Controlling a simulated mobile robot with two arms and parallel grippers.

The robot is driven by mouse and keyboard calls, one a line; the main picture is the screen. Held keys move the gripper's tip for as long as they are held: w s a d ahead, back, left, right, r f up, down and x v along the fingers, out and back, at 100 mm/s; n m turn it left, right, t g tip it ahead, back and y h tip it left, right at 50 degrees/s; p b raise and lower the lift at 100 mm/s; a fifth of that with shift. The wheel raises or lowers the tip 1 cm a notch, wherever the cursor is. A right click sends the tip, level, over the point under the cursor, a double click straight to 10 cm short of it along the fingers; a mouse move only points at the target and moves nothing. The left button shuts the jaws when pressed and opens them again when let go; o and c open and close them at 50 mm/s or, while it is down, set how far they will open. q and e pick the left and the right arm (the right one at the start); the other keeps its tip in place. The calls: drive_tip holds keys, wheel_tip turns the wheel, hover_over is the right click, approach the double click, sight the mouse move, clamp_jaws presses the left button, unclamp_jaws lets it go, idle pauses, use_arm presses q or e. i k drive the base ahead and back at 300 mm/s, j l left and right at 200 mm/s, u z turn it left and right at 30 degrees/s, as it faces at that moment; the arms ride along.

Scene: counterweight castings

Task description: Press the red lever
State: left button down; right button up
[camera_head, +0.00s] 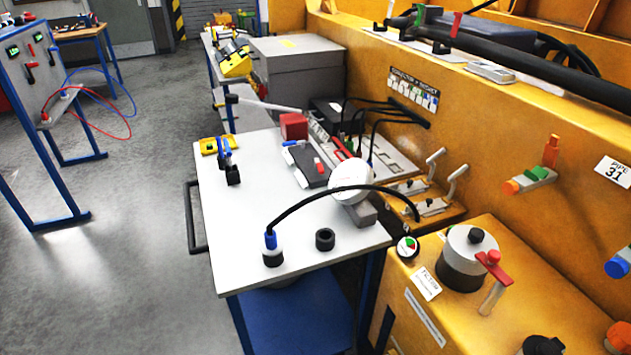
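Several red handles show in the head view, and I cannot tell which one the task names. A red lever (492,265) is on the yellow housing at lower right, beside a silver and black round cap (467,257); a pale stem runs down below its red part. A small upright red lever (456,24) is on the yellow ledge at top right, next to a green lever (420,15). Another small red lever (30,75) is on the grey panel at far left. Neither of my grippers is in view, and nothing touches these levers.
A white-topped cart (230,250) stands in the middle, bearing a black cable, a round white gauge (351,179), a black ring (325,239) and a red block (293,126). The yellow machine wall (560,110) bounds the right. Grey floor at left is open.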

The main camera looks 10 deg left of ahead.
sight(318, 166)
drive_tip(key=i+j, duration=0.7)
drive_tip(key=i, duration=0.05)
